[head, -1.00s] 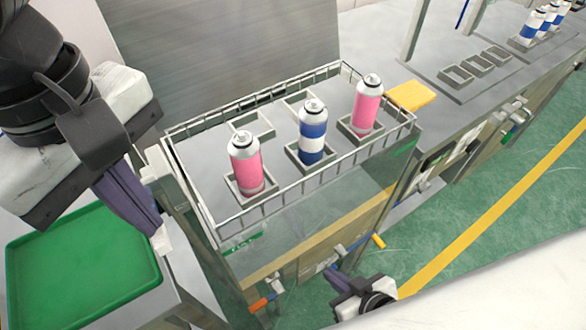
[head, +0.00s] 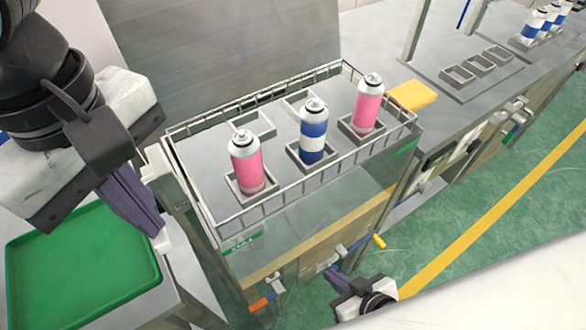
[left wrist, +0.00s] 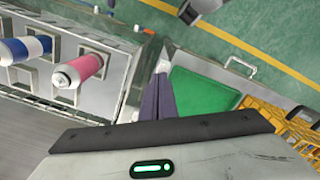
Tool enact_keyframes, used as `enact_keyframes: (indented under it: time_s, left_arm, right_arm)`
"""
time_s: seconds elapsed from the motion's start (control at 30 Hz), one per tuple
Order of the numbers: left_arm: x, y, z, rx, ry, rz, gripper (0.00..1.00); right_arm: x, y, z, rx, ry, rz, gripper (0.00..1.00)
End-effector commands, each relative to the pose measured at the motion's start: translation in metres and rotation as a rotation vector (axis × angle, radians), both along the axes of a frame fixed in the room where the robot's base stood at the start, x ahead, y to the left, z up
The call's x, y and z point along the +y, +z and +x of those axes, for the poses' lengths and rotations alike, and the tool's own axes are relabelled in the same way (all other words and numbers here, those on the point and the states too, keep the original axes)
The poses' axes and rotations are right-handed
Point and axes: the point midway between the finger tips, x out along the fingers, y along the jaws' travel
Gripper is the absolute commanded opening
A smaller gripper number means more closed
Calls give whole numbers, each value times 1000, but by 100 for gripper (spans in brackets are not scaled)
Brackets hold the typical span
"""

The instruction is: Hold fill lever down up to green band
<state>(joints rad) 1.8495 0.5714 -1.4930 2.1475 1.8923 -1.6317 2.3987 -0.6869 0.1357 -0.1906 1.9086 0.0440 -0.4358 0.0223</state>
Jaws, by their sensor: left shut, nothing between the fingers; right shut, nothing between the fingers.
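My left gripper (head: 152,226) is shut and empty, its purple fingers pointing down at the left end of the caged station. A small white piece (head: 163,240) shows at its fingertips; I cannot tell whether they touch it or whether it is the fill lever. In the left wrist view the shut fingers (left wrist: 163,82) lie between the station and the green tray. Green marks (head: 243,243) show on the station's front; I cannot tell whether one is the green band. My right gripper (head: 338,279) is shut and empty, low in front of the station.
The wire-railed station (head: 280,205) holds two pink cans (head: 246,165) and a blue-and-white can (head: 312,135) in square holders. A green tray (head: 80,265) lies at left. Orange (head: 258,304) and yellow (head: 379,241) handles stick out from the front. Green floor is open at right.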

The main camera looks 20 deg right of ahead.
Motion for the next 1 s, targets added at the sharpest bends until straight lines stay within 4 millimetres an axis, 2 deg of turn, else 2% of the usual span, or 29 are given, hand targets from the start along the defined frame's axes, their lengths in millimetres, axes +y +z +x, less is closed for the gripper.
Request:
enact_keyframes:
  time_s: [0.1,0.33,1.0]
  left_arm:
    - [0,-6,0,1,0,0,0]
    - [0,-7,0,1,0,1,0]
    - [1,-41,1,1,1,1,0]
  right_arm:
    - [0,-2,0,0,0,0,0]
    - [0,-3,0,0,0,0,0]
    - [0,-15,0,0,0,0,0]
